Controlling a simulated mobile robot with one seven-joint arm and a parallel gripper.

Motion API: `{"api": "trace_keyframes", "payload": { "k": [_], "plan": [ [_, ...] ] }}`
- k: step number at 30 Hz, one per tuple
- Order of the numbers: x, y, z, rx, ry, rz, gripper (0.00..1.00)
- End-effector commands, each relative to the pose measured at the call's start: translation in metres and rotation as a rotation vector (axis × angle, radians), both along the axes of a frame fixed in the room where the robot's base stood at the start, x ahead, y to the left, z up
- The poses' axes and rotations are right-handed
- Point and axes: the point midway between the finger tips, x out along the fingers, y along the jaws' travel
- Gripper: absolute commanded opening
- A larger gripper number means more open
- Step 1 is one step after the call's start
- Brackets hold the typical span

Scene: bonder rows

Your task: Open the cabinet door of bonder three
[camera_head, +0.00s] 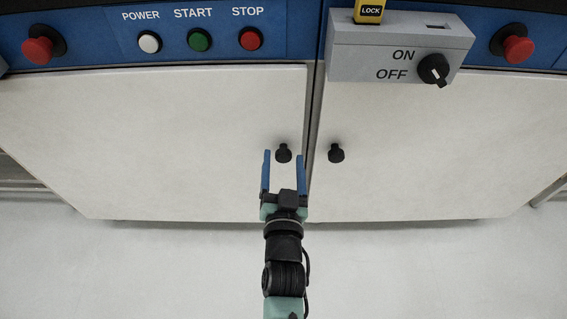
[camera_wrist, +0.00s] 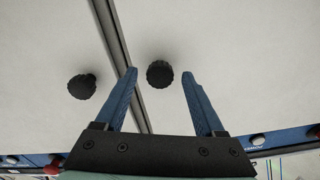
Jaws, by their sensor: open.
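Two pale cabinet doors meet at a dark vertical seam. The left door (camera_head: 150,140) has a black round knob (camera_head: 283,153) near the seam. The right door (camera_head: 430,140) has a matching knob (camera_head: 336,153). Both doors look shut. My gripper (camera_head: 284,155) is open, its two blue fingers on either side of the left door's knob in the picture. In the wrist view that knob (camera_wrist: 159,74) shows between the fingertips of my gripper (camera_wrist: 160,73), and the other knob (camera_wrist: 82,87) is outside the fingers. I cannot tell whether the fingertips reach around the knob in depth. No bonder number shows.
Above the doors, a blue panel (camera_head: 100,40) carries POWER, START and STOP buttons and red emergency knobs (camera_head: 38,50). A grey ON/OFF switch box (camera_head: 400,50) with a yellow lock tag (camera_head: 370,10) juts out above the right door. Pale floor (camera_head: 150,270) in front is clear.

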Motion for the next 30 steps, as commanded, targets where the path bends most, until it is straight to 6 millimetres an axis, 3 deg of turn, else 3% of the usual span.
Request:
{"api": "trace_keyframes", "payload": {
  "k": [3,15,30],
  "plan": [
    [-0.0002,0.0001,-0.0002,0.000,0.000,0.000,0.69],
    [-0.0005,0.0001,-0.0003,0.000,0.000,0.000,0.00],
    [-0.0006,0.0000,-0.0004,0.000,0.001,0.000,0.00]
  ]
}}
